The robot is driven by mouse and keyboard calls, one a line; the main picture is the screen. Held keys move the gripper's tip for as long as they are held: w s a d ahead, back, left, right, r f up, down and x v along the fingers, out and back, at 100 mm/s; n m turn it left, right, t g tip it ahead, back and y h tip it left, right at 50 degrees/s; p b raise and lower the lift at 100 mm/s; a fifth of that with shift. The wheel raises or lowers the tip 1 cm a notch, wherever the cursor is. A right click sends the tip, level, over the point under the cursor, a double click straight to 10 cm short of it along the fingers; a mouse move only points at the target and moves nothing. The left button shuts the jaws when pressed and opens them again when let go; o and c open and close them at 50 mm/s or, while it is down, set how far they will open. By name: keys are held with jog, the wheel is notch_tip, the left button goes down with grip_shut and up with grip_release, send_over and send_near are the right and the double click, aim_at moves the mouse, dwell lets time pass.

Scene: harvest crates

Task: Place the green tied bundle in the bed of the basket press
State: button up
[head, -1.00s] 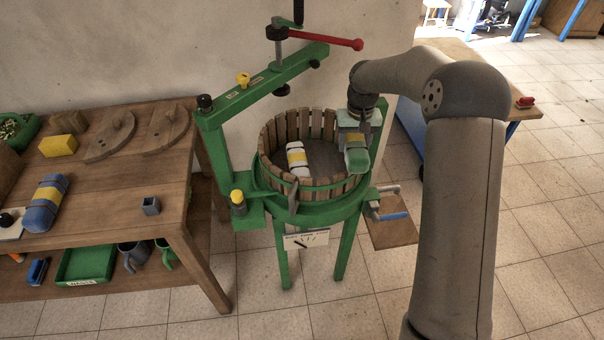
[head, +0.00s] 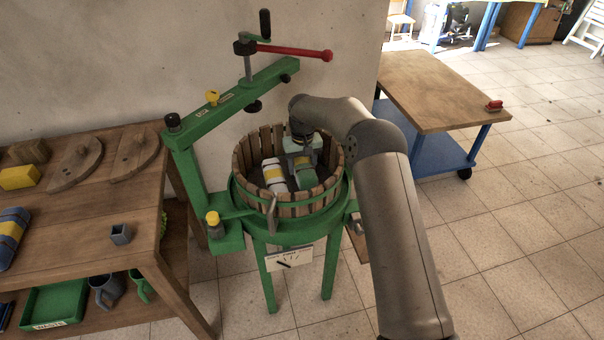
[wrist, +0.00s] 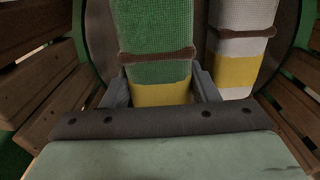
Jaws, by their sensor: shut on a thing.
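The green tied bundle (wrist: 155,32), with a yellow band and a brown tie, is between the fingers of my gripper (wrist: 161,88) in the wrist view. In the head view my gripper (head: 301,160) is inside the slatted wooden basket (head: 242,162) of the green press, with the green bundle (head: 305,177) low in its right part. A white bundle with a yellow band (head: 272,174) lies in the bed to the left; in the wrist view this white bundle (wrist: 243,50) is alongside, close to the green one. I cannot tell whether the green bundle touches the bed.
The press's green arm (head: 225,105) and red-handled screw (head: 295,51) stand behind and left of the basket. A wooden table (head: 85,215) with a blue bundle (head: 11,235) is at left. A wheeled table (head: 430,90) is at back right.

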aim_at(303, 161)
jog(key=shift+f, duration=1.75)
jog(key=shift+f, duration=0.1)
jog(key=o, duration=1.3)
notch_tip(303, 161, up, 12)
jog(key=shift+r, duration=0.2)
